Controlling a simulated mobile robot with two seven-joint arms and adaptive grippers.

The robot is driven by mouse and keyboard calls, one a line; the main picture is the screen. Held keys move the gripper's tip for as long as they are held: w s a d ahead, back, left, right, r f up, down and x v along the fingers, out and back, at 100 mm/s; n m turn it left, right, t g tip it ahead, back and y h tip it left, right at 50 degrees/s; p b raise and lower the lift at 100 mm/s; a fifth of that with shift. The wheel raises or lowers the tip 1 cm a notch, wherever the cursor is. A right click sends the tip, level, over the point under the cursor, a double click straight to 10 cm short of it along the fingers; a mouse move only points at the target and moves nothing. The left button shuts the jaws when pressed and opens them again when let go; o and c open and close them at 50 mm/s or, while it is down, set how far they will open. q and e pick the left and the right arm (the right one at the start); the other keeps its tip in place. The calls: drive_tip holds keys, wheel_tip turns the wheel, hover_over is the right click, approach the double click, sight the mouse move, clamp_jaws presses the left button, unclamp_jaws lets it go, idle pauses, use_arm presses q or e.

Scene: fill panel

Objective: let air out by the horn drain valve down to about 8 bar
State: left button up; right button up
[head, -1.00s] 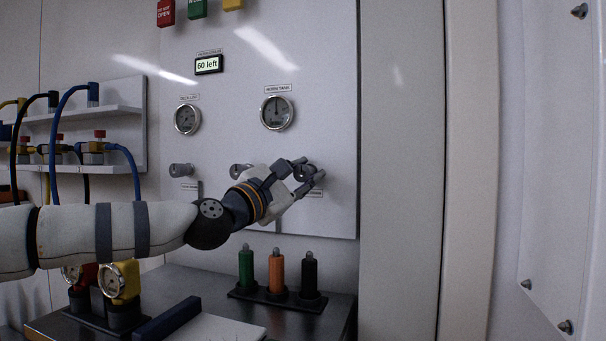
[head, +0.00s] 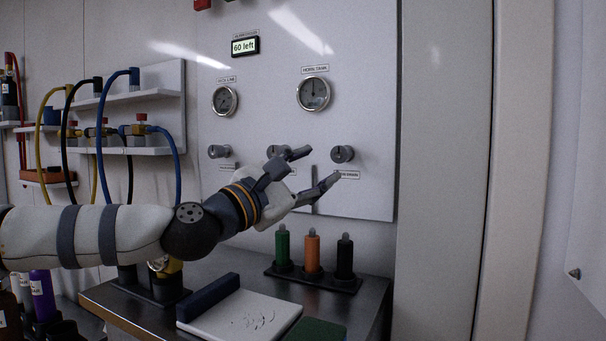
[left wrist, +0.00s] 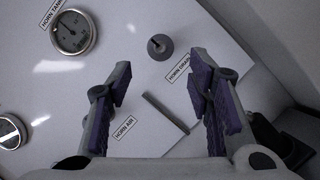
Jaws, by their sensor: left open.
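The horn drain valve is a round grey knob (head: 342,153) at the panel's lower right, its label just below, partly covered by a fingertip. My left gripper (head: 317,169) is open and empty, left of and in front of the knob. In the left wrist view the knob (left wrist: 160,47) lies ahead of the spread fingers (left wrist: 161,72), apart from both. The horn tank gauge (head: 313,93) is above the knob; its needle points about straight up, too small to read. The gauge also shows in the left wrist view (left wrist: 72,32). My right gripper is not in view.
A display (head: 245,46) reads "60 left". A second gauge (head: 225,100) and knob (head: 219,151) are at left. A grey lever (left wrist: 165,112) stands by the HORN AIR label. Green, orange and black bottles stand in a rack (head: 313,280) below the panel.

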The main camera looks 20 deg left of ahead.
use_arm(q)
drive_tip(key=v, duration=0.3)
drive_tip(key=shift+s, duration=0.25)
drive_tip(key=shift+f, duration=0.15)
idle(1.3)
